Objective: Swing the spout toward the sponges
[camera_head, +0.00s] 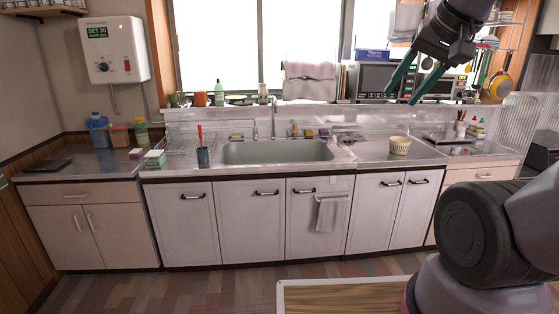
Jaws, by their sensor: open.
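The metal faucet with its thin spout (273,118) stands behind the middle of the sink (278,152). It looks nearly upright from here, and its exact swing angle is hard to tell. Small sponges lie on the back ledge just right of the faucet: a yellowish one (309,133) and a dark one (323,132). My gripper (400,97) hangs high at the upper right, its teal fingers spread apart with nothing between them. It is well right of the faucet and apart from it.
A dish rack (178,142) and a dark cup holding a red-handled tool (203,157) stand left of the sink. A cream bowl (400,145) sits on the right counter. A microwave (375,80) stands behind my gripper. The floor before the cabinets is mostly clear, with a wooden-topped table (340,296) nearest me.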

